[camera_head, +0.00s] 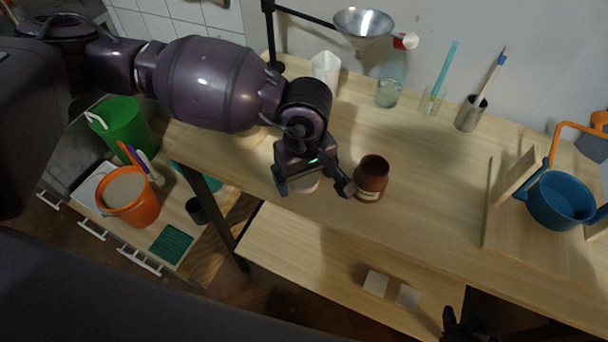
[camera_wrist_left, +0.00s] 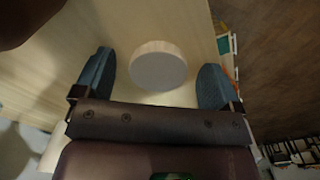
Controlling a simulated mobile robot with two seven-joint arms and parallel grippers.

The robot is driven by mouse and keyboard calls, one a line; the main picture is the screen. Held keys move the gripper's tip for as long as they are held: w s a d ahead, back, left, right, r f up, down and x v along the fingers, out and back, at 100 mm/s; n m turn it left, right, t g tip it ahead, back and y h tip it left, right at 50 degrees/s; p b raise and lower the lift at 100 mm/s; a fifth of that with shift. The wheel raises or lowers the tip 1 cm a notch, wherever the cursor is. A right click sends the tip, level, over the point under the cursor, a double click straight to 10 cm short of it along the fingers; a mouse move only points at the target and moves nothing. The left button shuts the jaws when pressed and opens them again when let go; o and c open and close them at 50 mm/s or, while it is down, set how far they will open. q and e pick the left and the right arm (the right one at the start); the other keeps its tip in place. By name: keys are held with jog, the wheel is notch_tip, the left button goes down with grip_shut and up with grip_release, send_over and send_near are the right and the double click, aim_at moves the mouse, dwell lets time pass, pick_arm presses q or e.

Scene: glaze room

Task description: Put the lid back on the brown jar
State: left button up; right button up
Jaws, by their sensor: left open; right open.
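The brown jar (camera_head: 371,180) stands upright and open-topped on the wooden table, with a pale label on its front. A round lid (camera_head: 306,185) with a pale wooden side lies on the table to its left, partly hidden by my left gripper. My left gripper (camera_head: 314,189) is open above the lid. In the left wrist view, the lid (camera_wrist_left: 158,67) shows between the two blue fingers of the left gripper (camera_wrist_left: 156,82), apart from both. The jar's brown side (camera_wrist_left: 22,18) fills that view's top left corner. My right gripper (camera_head: 461,326) shows small and dark at the bottom edge, away from the table things.
A bottle (camera_head: 391,84), a glass (camera_head: 431,103) and a metal cup (camera_head: 470,114) stand along the back. A metal funnel (camera_head: 364,24) hangs on a stand. A blue pot (camera_head: 560,200) sits at right. The table between jar and pot is clear.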

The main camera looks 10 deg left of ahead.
aim_at(305, 179)
dwell(0.3)
pick_arm(q)
jog(key=c, duration=1)
notch_tip(305, 179, up, 20)
jog(key=p, duration=0.1)
jog(key=shift+p, duration=0.3)
